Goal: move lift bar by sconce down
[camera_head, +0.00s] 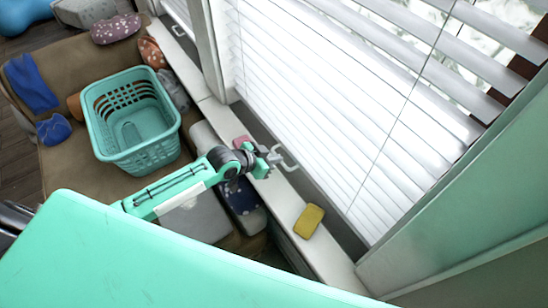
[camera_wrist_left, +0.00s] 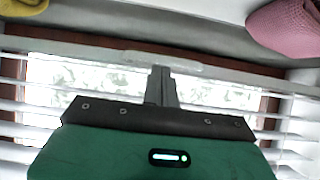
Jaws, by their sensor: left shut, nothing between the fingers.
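The lift bar (camera_head: 288,160) is a pale, bracket-shaped handle at the lower part of the white window blind. In the left wrist view it appears as a light bar (camera_wrist_left: 135,58) across the window, just beyond the fingertips. My left gripper (camera_head: 268,155) reaches over the sill and is shut and empty at the bar. In the wrist view its closed fingers (camera_wrist_left: 161,84) overlap the bar's lower edge; whether they touch it is unclear. No sconce is recognisable. My right gripper is out of view.
A yellow sponge-like block (camera_head: 309,221) and a pink object (camera_head: 243,142) lie on the white sill (camera_head: 288,203). A turquoise basket (camera_head: 132,120) stands on the brown seat among cushions and clothes. A similar handle (camera_head: 178,30) shows on the far blind.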

